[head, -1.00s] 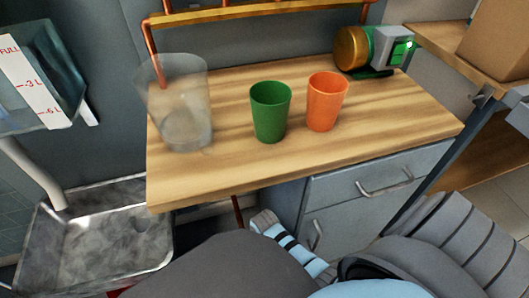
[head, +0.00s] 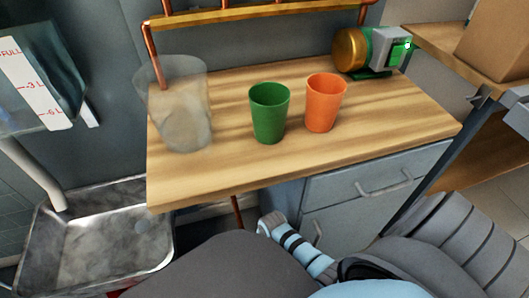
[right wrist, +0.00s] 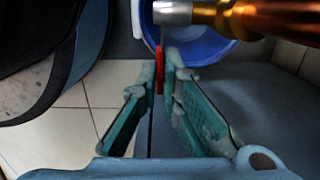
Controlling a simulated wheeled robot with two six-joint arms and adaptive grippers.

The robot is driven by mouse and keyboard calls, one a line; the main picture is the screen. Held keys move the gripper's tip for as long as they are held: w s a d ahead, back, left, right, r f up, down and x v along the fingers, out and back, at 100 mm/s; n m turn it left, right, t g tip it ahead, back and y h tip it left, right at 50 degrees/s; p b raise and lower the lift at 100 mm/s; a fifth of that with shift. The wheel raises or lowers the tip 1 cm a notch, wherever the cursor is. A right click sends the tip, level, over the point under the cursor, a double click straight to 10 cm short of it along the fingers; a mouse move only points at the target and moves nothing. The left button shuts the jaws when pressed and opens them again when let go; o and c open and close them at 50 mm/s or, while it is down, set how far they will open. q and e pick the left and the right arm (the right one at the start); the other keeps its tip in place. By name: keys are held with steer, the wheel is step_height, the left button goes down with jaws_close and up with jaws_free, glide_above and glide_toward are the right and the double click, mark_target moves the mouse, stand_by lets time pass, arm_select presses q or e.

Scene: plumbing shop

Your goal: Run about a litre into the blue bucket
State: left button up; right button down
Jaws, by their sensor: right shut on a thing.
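In the right wrist view my right gripper (right wrist: 166,68) has its teal fingers closed on a red lever handle (right wrist: 160,72). The lever sits just below a copper pipe (right wrist: 262,17) with a silver fitting (right wrist: 172,12). The blue bucket (right wrist: 212,50) is behind and below the fitting, its opening partly covered by pipe and lever. I cannot tell whether water runs or how much is in the bucket. A clear tank with a FULL, 3 L and 6 L scale (head: 32,82) is at the left of the head view; its water level is unclear. My left gripper is out of view.
A wooden-topped bench (head: 230,180) holds a clear container (head: 180,110), a green cup (head: 269,115), an orange cup (head: 325,105) and a grey-green device with a brass end (head: 375,50). A metal basin (head: 100,245) is at lower left. A cardboard box (head: 495,40) stands right.

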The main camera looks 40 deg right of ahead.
steer(key=shift+f, duration=0.15)
steer(key=c, duration=1.8)
jaws_free()
steer(key=r, duration=0.5)
steer(key=d+r, duration=0.1)
steer(key=r, duration=0.1)
steer(key=shift+s+r, duration=0.15)
steer(key=shift+r, duration=0.15)
